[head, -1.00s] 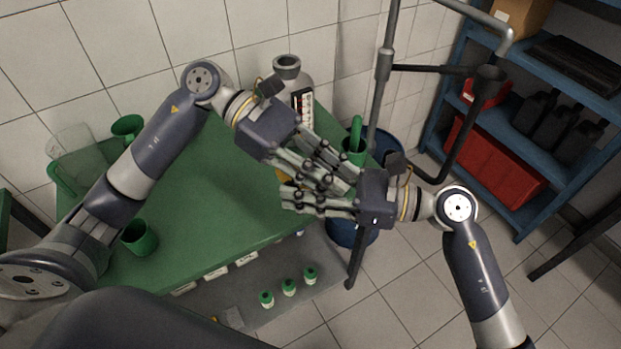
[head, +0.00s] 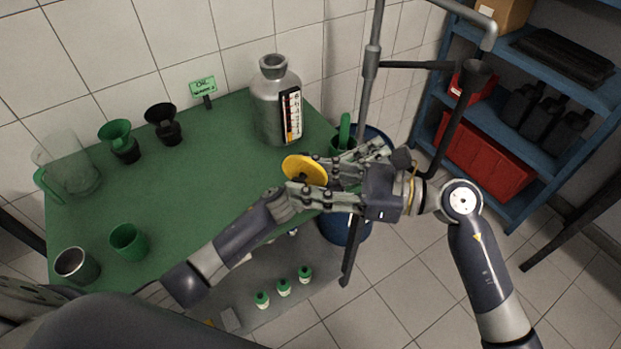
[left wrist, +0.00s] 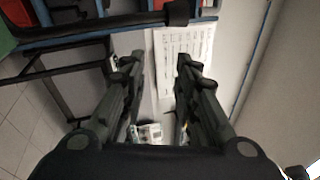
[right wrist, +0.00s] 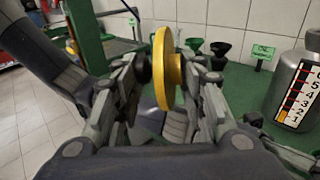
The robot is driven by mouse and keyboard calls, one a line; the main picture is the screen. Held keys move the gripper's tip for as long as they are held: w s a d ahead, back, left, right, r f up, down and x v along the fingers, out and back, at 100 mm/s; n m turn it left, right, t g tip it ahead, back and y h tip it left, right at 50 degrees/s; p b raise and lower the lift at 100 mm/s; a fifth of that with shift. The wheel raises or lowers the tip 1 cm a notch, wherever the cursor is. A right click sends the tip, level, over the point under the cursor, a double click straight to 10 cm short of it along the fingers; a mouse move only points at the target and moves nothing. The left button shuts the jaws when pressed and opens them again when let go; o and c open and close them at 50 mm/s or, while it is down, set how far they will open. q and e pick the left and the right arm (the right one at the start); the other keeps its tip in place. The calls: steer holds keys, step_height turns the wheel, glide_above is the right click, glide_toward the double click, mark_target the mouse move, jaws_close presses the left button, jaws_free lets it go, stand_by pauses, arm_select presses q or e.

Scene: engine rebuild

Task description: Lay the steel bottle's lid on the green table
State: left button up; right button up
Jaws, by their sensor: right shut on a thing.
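The steel bottle (head: 277,105) stands upright at the back of the green table (head: 205,185), its neck uncovered. It also shows at the right of the right wrist view (right wrist: 306,88). The yellow lid (head: 303,169) is held on edge, clear of the bottle, over the table's right front edge. My right gripper (right wrist: 168,75) is shut on the lid, one finger on each side. My left arm passes low in front of the lid, and its gripper is largely hidden behind the right one in the head view. In the left wrist view my left gripper (left wrist: 159,60) is open and empty.
Funnels (head: 163,125), a clear jug (head: 68,165), a green cup (head: 129,242) and a steel cup (head: 77,265) stand on the table's left. The table's middle is clear. A metal stand (head: 372,60) and blue bin (head: 345,222) are at the right.

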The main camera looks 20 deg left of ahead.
arm_select(q)
steer(key=s+d+f+n+g+y, duration=0.15)
steer(key=d+f, duration=0.25)
steer(key=f, duration=0.4)
steer(key=s+d+f+n+y, duration=0.25)
steer(key=d+f, duration=0.25)
steer(key=f, duration=0.3)
steer(key=s+a+f+n+g+y, duration=0.1)
steer(key=s+a+f+n+y, duration=0.3)
steer(key=a+f, duration=0.5)
steer(key=s+a+f+n+g+y, duration=0.1)
steer(key=s+a+f+n+y, duration=0.35)
steer(key=f, duration=0.75)
steer(key=s+a+f+n+g, duration=0.2)
steer(key=s+a+f+n, duration=0.45)
steer(key=s+f, duration=0.2)
steer(key=s+a+f+n+g+y, duration=0.1)
steer(key=s+a+f+n+g, duration=0.1)
steer(key=s, duration=0.8)
steer(key=s+a+f+n+g+y, duration=0.1)
steer(key=s+a+f+n+g, duration=0.1)
steer(key=s+f, duration=0.4)
steer(key=s+a+f+n+g+y, duration=0.1)
steer(key=s+a+f+n+g, duration=0.2)
steer(key=s, duration=1.1)
steer(key=a+f+n, duration=0.1)
steer(key=a, duration=0.1)
steer(key=shift+a, duration=0.4)
